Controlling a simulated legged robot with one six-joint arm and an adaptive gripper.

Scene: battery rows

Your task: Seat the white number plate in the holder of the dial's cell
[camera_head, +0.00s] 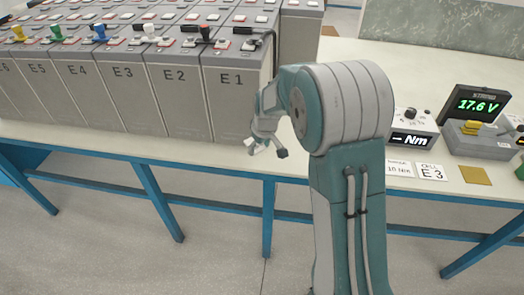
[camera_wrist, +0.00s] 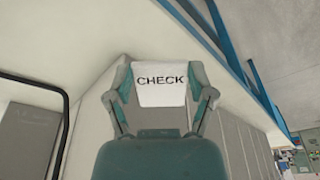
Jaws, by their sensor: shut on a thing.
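My gripper (camera_head: 264,145) is at the bench's front edge, right of cell E1 (camera_head: 235,105). In the wrist view my gripper (camera_wrist: 160,78) is shut on a white plate (camera_wrist: 160,96) lettered CHECK. No number shows on its visible face. In the head view the plate is mostly hidden and too small to read. Grey cells marked E1 to E6 stand in a row; cell E3 (camera_head: 128,92) is left of E2. A card (camera_head: 431,172) on the bench reads E 3. A grey box with a black knob (camera_head: 411,113) shows Nm. I cannot make out a plate holder.
Coloured knobs, including a blue one (camera_head: 100,32), stand on the cell tops. A display (camera_head: 476,104) reads 17.6 V at the right. A tan square (camera_head: 474,175) lies near the front edge. The pale bench top (camera_head: 400,62) is clear behind my arm. Blue legs (camera_head: 160,202) support the bench.

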